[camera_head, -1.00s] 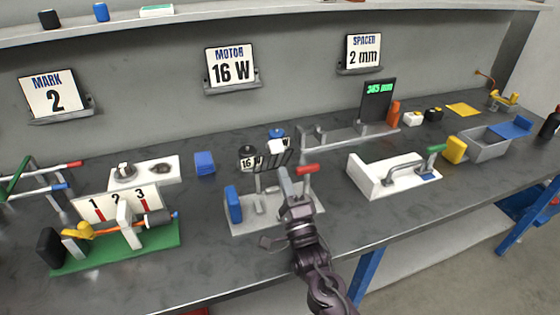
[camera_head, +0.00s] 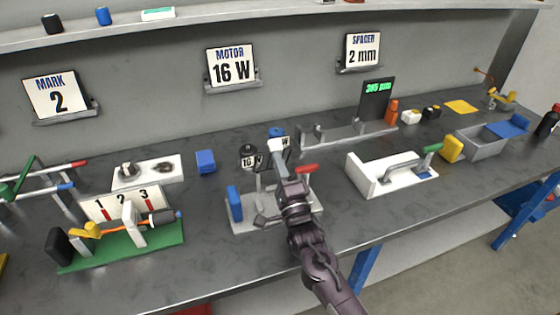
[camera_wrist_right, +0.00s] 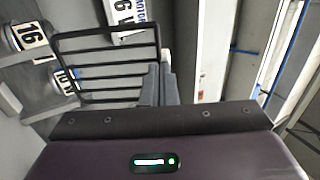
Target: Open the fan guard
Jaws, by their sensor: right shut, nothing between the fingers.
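The fan guard is a black frame with several parallel bars; it shows large in the right wrist view (camera_wrist_right: 110,62), left of my fingers. In the head view it is mostly hidden behind my right gripper, above the grey fixture plate (camera_head: 243,222). My right gripper (camera_head: 281,166) is shut and empty. In the right wrist view its grey fingers (camera_wrist_right: 160,86) are together beside the guard's right edge; I cannot tell whether they touch it. Motors with number labels (camera_head: 249,160) stand behind the guard. My left gripper is not in view.
On the fixture are a blue block (camera_head: 234,204) at left and a red-handled lever (camera_head: 307,169) at right. A green-based fixture (camera_head: 120,251) stands to the left. The bench front is mostly clear.

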